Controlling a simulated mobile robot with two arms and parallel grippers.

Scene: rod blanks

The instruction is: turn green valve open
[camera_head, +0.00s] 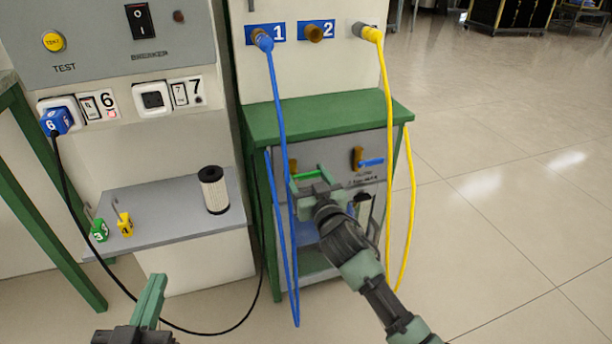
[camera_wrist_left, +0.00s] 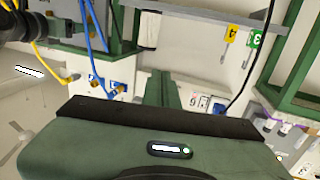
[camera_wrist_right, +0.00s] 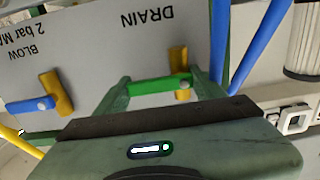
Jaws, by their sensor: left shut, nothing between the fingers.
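The green valve is a green lever (camera_wrist_right: 158,86) on a brass body (camera_wrist_right: 178,60), under the word DRAIN in the right wrist view. The lever lies roughly level along the panel. In the head view the green lever (camera_head: 311,174) is partly covered by my right gripper (camera_head: 316,182). My right gripper also shows in the right wrist view (camera_wrist_right: 162,84), its fingers spread, with the lever between them; I cannot tell whether they touch it. My left gripper (camera_head: 154,288) is shut and empty at the lower left, well away from the valve; its closed fingers show in the left wrist view (camera_wrist_left: 163,88).
A blue-handled valve (camera_head: 371,162) marked BLOW sits right of the green one. A blue hose (camera_head: 279,110) hangs close beside my right gripper, and a yellow hose (camera_head: 389,110) hangs further right. A grey shelf (camera_head: 165,222) carries a filter cartridge (camera_head: 213,190).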

